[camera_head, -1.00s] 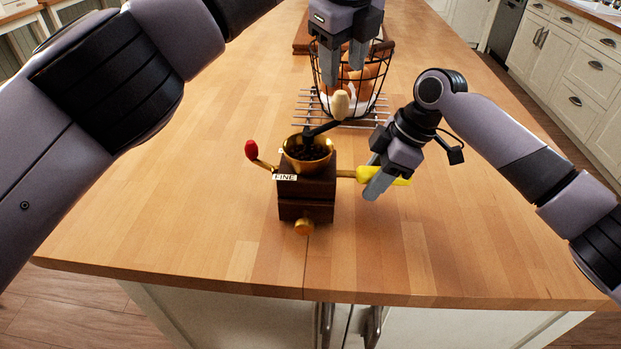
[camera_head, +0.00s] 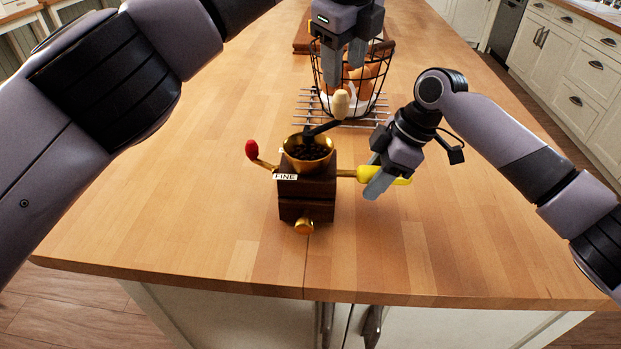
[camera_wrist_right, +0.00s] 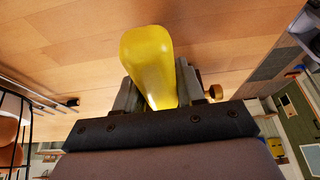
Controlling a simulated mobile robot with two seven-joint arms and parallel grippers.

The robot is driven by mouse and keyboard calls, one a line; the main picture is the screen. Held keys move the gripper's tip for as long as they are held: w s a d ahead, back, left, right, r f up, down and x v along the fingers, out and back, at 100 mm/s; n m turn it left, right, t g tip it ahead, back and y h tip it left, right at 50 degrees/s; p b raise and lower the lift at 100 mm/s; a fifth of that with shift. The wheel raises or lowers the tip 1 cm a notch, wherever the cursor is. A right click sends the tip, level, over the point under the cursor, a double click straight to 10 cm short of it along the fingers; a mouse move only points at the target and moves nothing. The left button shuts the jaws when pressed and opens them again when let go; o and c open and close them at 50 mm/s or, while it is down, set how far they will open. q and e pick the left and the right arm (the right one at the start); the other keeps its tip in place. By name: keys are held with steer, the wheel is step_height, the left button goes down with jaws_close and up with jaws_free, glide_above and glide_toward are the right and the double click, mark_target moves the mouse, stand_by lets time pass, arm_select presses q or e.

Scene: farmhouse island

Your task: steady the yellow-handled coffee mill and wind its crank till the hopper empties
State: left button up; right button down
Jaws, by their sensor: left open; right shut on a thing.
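The coffee mill (camera_head: 306,198) stands upright on the wooden island, a dark wood box with a brass hopper (camera_head: 297,163) holding dark beans. A "FINE" label, a red-tipped lever (camera_head: 252,150) and a brass drawer knob (camera_head: 304,227) show on it. Its crank ends in a cream knob (camera_head: 340,103) at the back right. My right gripper (camera_head: 374,182) is shut on the yellow handle (camera_head: 401,181), which also fills the middle of the right wrist view (camera_wrist_right: 148,65). My left gripper (camera_head: 345,72) is open, its fingers pointing down just above the crank knob, apart from it.
A black wire basket (camera_head: 382,72) with brown and white things inside stands behind the mill. A wire rack (camera_head: 302,110) lies near its base. A wooden board (camera_head: 303,42) lies farther back. The island top is clear left and right of the mill.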

mark_target(342, 95)
arm_select(q)
steer(key=n, duration=0.6)
steer(key=shift+s+r+n+t, duration=0.3)
steer(key=shift+t, duration=0.1)
steer(key=shift+w+f+n+t, duration=0.25)
steer(key=shift+f+n, duration=1.05)
steer(key=shift+n, duration=1.95)
steer(key=shift+w+f+n+t, duration=0.1)
steer(key=shift+f+n+t, duration=0.3)
steer(key=shift+f+n, duration=1.85)
steer(key=shift+w+f+n+t, duration=0.1)
steer(key=shift+f+n+t, duration=0.25)
steer(key=shift+n, duration=3.85)
